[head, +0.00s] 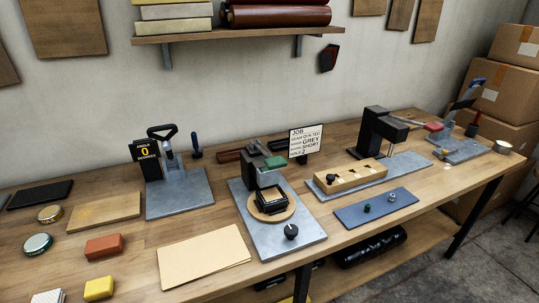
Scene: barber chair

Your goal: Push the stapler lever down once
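A small device (459,150) with a grey base plate stands at the far right end of the bench in the head view. A lever (467,93) with a blue grip rises from it, tilted up and to the right. It looks like the stapler, but no label confirms this. A red block (434,127) and a red-handled part (474,125) sit at this device. Its details are small and partly overlap. My gripper is not in view, so its state does not show.
The wooden bench (126,253) also holds an angle-display device (180,192), a device with a black knob (291,232), a black press (380,124), a job card (305,139) and a blue plate (377,208). Boxes (513,95) stack beyond the right end. A shelf (236,35) hangs above.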

